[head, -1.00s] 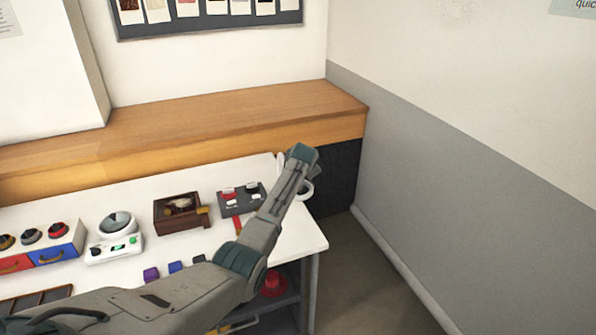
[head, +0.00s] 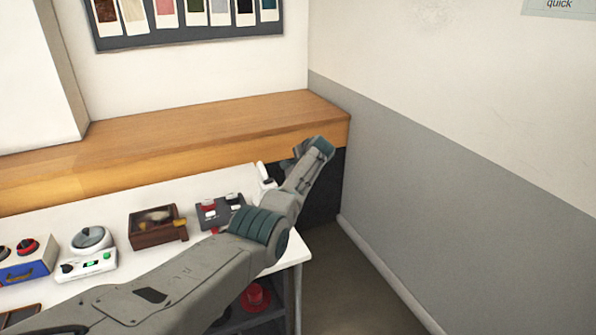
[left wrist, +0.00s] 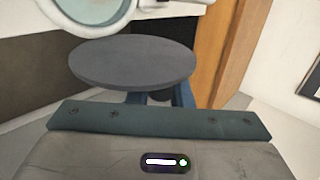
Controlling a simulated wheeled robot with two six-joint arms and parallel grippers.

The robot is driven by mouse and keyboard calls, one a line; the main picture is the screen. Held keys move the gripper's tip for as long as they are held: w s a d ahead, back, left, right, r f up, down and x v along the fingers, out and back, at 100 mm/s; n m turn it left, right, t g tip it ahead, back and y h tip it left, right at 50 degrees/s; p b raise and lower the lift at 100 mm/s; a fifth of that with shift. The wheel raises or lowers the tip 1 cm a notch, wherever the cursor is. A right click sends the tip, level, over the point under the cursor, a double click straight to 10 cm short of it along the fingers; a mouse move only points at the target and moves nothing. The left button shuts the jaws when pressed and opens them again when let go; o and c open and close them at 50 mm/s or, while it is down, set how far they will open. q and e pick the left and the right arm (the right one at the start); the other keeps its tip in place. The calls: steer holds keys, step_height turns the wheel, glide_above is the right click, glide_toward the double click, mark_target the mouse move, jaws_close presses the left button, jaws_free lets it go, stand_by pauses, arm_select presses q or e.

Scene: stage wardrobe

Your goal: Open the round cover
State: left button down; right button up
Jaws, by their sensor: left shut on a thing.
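A dark grey round cover (left wrist: 133,62) fills the middle of the left wrist view, just beyond my left gripper (left wrist: 160,98). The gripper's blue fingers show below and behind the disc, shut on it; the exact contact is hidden. A white ring with a pale round inside (left wrist: 98,10) is at the top left of that view, apart from the disc. In the head view, a white device (head: 265,177) at the table's right end is mostly hidden behind my left arm. My right gripper is not in view.
The white table (head: 120,200) carries a white device with a dial (head: 91,240), a wooden box (head: 157,227) and a grey switch panel (head: 220,212). A wooden ledge (head: 200,125) runs behind. A red object (head: 255,297) is below. Floor on the right is clear.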

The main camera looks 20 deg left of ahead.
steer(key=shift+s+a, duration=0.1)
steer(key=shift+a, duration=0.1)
arm_select(q)
steer(key=c, duration=1.3)
jaws_free()
steer(key=shift+f, duration=0.1)
steer(key=shift+w, duration=0.1)
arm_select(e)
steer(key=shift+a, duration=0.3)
arm_select(q)
steer(key=b+v, duration=0.1)
steer(key=v, duration=0.9)
steer(key=shift+d+r, duration=0.25)
steer(key=shift+d, duration=0.05)
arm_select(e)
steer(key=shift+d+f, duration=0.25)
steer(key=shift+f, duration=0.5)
arm_select(q)
steer(key=shift+c, duration=0.3)
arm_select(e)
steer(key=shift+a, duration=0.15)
